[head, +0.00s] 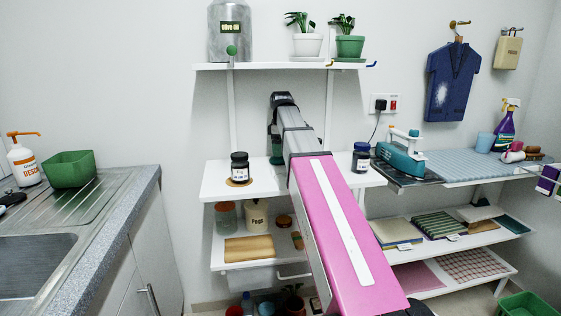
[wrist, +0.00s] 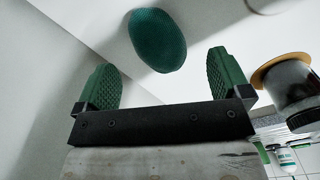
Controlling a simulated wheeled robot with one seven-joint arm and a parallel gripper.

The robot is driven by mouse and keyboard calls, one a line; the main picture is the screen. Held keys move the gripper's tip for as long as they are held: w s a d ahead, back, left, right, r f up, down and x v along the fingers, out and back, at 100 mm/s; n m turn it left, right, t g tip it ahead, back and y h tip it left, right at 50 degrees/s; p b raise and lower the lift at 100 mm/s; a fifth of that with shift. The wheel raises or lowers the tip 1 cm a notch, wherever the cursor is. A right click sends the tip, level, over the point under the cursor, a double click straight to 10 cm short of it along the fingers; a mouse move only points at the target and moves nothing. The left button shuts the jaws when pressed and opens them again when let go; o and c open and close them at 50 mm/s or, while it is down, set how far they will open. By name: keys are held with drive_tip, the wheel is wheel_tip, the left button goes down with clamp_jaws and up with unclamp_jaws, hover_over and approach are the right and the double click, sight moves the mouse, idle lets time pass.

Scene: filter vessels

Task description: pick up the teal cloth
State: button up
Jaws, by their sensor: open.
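A flat dark teal cloth (head: 513,224) lies at the right end of the middle right shelf in the head view, far from my gripper. In the wrist view my gripper (wrist: 165,62) is open, with its two green ribbed fingers wide apart and nothing between them. A dark teal oval thing (wrist: 158,40) with a fine texture lies just beyond the fingertips, apart from them; I cannot tell whether it is a cloth. In the head view my arm reaches to the white wall shelf, and its end is mostly hidden behind my own links.
A dark jar (head: 239,167) stands on a cork mat left of my arm, and it shows close to the right finger in the wrist view (wrist: 290,82). Another jar (head: 361,158) stands right of the arm. A teal iron (head: 400,154) and potted plants (head: 349,46) are nearby.

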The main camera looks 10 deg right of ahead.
wheel_tip(320, 180, down, 5)
drive_tip(key=shift+a+r, duration=0.15)
drive_tip(key=shift+r, duration=0.05)
drive_tip(key=c, duration=1)
wheel_tip(320, 180, up, 10)
drive_tip(key=shift+r, duration=0.1)
drive_tip(key=shift+o, duration=0.9)
drive_tip(key=shift+c, duration=0.5)
